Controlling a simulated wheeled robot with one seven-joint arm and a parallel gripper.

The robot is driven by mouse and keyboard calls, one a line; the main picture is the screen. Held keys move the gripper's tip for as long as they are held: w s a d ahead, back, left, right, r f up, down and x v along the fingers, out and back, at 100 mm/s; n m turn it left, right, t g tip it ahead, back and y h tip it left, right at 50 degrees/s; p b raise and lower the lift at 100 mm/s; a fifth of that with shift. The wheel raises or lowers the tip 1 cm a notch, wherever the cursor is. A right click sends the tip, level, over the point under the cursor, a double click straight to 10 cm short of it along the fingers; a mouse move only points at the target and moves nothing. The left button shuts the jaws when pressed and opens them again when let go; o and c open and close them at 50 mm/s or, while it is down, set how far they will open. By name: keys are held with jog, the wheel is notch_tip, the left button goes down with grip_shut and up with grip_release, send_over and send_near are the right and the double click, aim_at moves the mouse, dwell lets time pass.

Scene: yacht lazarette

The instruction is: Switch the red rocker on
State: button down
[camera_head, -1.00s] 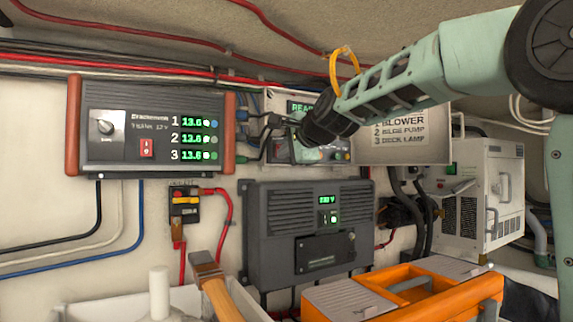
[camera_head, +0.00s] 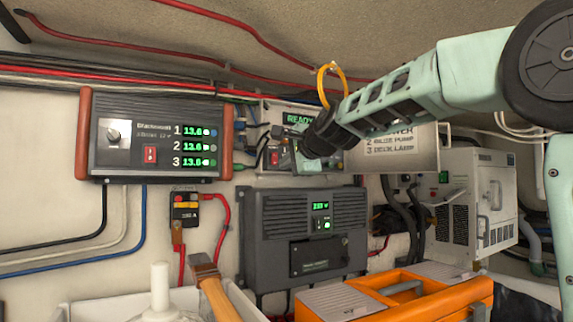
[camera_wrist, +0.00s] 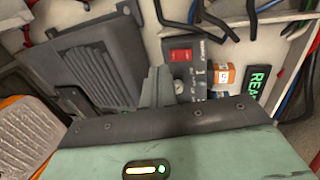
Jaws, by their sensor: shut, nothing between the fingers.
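A red rocker (camera_head: 274,157) sits on the panel with the green READY display (camera_head: 298,119), just left of my gripper (camera_head: 300,163) in the head view. In the wrist view that red rocker (camera_wrist: 181,55) is on a dark plate, beyond and slightly right of my fingertips (camera_wrist: 160,70). My gripper is shut and empty. The fingers look apart from the rocker, but the exact gap is unclear. A second red rocker (camera_head: 150,154) is on the grey battery unit (camera_head: 120,168) at the left. My gripper hides part of the READY panel.
A dark grey box (camera_head: 270,245) with a green display is below the panel. A white sign (camera_head: 415,155) is behind my arm. A yellow loop (camera_head: 323,80) hangs near my wrist. An orange toolbox (camera_head: 445,295) and a wooden-handled tool (camera_head: 217,290) are in front. Cables run around the panel.

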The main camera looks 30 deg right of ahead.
jog(key=f+b+v, duration=0.1)
jog(key=b+v, duration=0.1)
jog(key=v, duration=0.8)
jog(key=shift+s+b, duration=0.3)
jog(key=shift+b, duration=0.1)
